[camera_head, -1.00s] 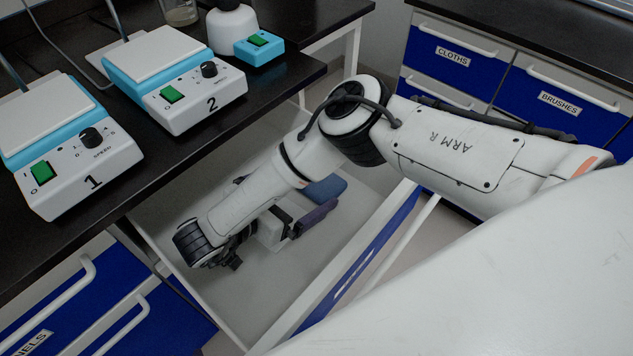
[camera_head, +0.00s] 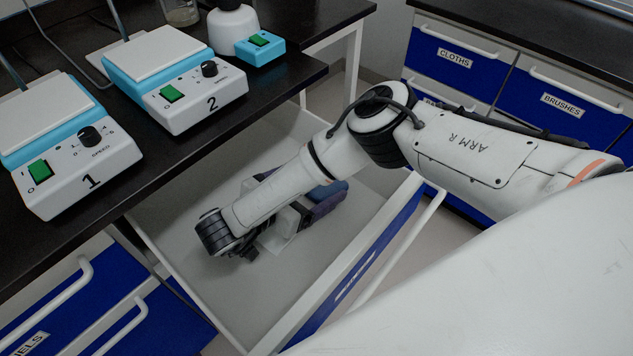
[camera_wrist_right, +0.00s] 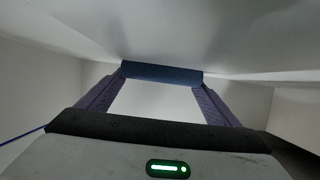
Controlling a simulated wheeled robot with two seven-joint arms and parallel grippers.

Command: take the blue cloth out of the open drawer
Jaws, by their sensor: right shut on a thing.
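The blue cloth (camera_head: 333,191) is inside the open drawer (camera_head: 345,275), partly hidden behind my right gripper (camera_head: 318,203). In the right wrist view the cloth (camera_wrist_right: 162,71) looks like a folded or rolled blue bar spanning between the tips of the two purple fingers. My right gripper (camera_wrist_right: 162,80) is shut on it. The arm reaches over the drawer's front into the drawer. I cannot tell whether the cloth still touches the drawer floor. My left gripper is not in view.
The black bench top (camera_head: 150,165) overhangs the drawer's left side, carrying hotplate 1 (camera_head: 75,150) and hotplate 2 (camera_head: 178,80). Closed blue drawers labelled CLOTHS (camera_head: 453,60) and BRUSHES (camera_head: 560,105) stand at the back right. The rest of the drawer floor is clear.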

